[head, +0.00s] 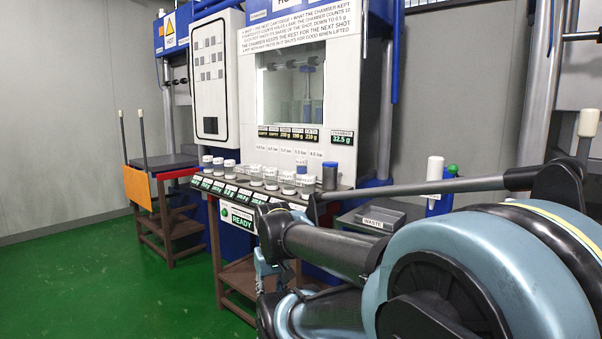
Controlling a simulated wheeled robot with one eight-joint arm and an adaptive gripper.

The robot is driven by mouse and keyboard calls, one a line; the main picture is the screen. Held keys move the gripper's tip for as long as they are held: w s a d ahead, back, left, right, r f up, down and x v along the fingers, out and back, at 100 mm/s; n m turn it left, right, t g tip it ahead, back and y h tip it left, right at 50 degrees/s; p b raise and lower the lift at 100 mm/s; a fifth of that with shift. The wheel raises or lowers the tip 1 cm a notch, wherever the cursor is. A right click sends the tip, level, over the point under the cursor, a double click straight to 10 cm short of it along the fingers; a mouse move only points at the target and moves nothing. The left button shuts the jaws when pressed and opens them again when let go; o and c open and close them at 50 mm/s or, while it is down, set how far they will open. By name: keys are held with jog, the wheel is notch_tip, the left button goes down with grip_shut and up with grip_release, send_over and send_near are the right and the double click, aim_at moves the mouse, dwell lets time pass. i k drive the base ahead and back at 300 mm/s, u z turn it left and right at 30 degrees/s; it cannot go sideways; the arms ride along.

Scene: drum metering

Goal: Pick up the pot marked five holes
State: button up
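Several small pots stand in a row on the machine's ledge under the window. White-capped pots (218,164) stand at the left end, and clear or pale pots (270,178) stand in the middle. A dark cylinder with a blue top (330,176) stands at the right end. The marks on the pots are too small to read, so I cannot tell which one is marked five holes. My arm reaches in from the right, in front of and below the ledge. A narrow blue-grey part (264,264) near its far end may be my gripper; its fingers are not clear.
A tray labelled waste (378,217) sits right of the ledge. A green READY sign (238,218) hangs below the ledge. The green floor at left is clear.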

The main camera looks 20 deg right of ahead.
aim_at(302, 163)
jog(key=k, duration=0.95)
jog(key=u, duration=0.7)
jog(key=i, duration=1.45)
jog(key=z, duration=2.15)
jog(key=i, duration=0.4)
jog(key=u, duration=0.05)
